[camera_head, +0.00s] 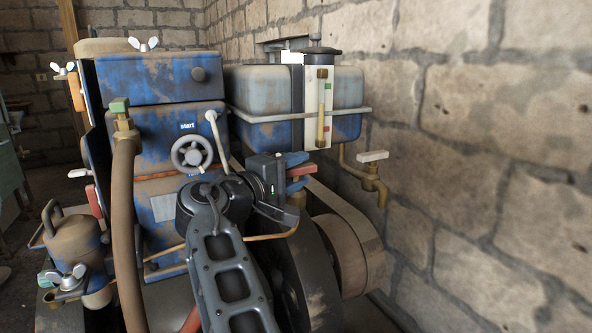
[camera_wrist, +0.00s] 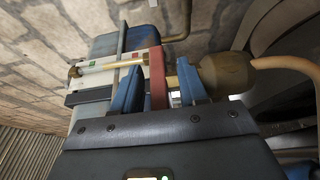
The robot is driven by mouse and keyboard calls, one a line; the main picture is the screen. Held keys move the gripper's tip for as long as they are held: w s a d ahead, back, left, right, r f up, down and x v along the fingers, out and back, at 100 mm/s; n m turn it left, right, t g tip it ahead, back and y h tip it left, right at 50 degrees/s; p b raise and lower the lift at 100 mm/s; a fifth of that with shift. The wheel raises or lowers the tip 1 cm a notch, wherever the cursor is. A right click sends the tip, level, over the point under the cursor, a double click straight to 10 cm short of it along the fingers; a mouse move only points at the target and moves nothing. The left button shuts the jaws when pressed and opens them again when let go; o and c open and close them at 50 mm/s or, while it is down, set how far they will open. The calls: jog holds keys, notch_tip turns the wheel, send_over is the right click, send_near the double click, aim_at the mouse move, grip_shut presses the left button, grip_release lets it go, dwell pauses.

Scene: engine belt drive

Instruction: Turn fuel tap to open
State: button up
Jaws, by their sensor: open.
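A small red lever (camera_head: 302,170) shows at my gripper in the head view, below the blue fuel tank (camera_head: 262,90). In the wrist view the red lever (camera_wrist: 158,78) stands upright between my fingers, in front of a brass tap body (camera_wrist: 226,74). My gripper (camera_wrist: 160,90) is open, with one blue finger on each side of the lever. The left finger is apart from it; contact on the right is unclear. In the head view my gripper (camera_head: 297,172) partly hides the tap. A second brass tap with a white handle (camera_head: 372,157) hangs from the tank's pipe at the right.
The tank carries a sight gauge (camera_head: 319,105) with green and red marks. A handwheel (camera_head: 192,154) and a hose (camera_head: 126,220) are on the left. A belt and pulley (camera_head: 345,255) lie below my gripper. A stone wall (camera_head: 490,190) closes the right side.

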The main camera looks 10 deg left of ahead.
grip_shut()
dwell(0.3)
